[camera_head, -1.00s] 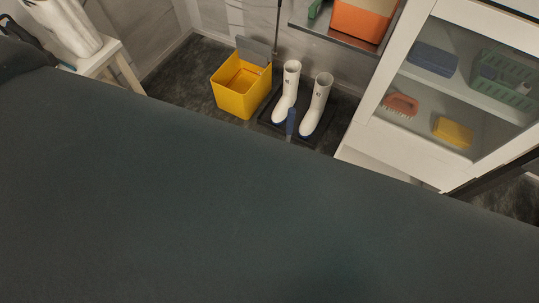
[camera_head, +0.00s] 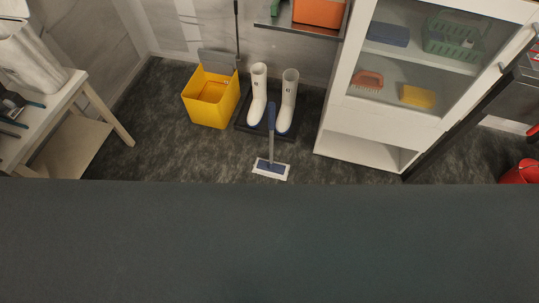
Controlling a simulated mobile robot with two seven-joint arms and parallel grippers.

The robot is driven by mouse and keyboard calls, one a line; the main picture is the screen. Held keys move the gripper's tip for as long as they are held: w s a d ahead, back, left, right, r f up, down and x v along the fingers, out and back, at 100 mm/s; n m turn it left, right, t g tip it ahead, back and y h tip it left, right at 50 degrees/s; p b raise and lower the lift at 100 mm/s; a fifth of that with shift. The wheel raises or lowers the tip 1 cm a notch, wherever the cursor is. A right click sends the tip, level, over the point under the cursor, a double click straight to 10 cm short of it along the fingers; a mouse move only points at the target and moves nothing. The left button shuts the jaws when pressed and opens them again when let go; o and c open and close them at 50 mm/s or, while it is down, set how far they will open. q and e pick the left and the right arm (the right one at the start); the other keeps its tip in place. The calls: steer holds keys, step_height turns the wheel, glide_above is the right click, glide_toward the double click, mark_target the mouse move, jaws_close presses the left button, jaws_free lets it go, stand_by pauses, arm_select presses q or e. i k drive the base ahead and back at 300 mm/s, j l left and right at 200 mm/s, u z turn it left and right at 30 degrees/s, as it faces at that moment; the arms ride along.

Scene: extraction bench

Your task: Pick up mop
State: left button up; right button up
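The mop (camera_head: 271,150) is on the dark floor near the middle of the head view, in front of a pair of white boots. It has a blue handle and a flat blue head with a white pad at the bottom. Its handle rises toward the boots and overlaps them in the picture; I cannot tell whether it touches them. A thin dark pole (camera_head: 237,30) stands behind the yellow bucket; its lower end is hidden. Neither of my grippers is in view.
White boots (camera_head: 258,95) stand on a black tray (camera_head: 246,121) beside a yellow bucket (camera_head: 211,103). A white cabinet (camera_head: 345,125) is at the right, a wooden table (camera_head: 88,97) at the left. A large dark surface (camera_head: 270,245) fills the foreground. A red bucket (camera_head: 520,173) is at the right edge.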

mark_target(267, 167)
steer(key=z, duration=1.95)
steer(key=u, duration=1.95)
steer(key=i+l+u, duration=0.15)
steer(key=l, duration=0.2)
steer(key=i+l+u, duration=0.15)
steer(key=l, duration=0.25)
steer(key=i+l+u, duration=0.15)
steer(key=i+l, duration=0.15)
steer(key=l, duration=0.1)
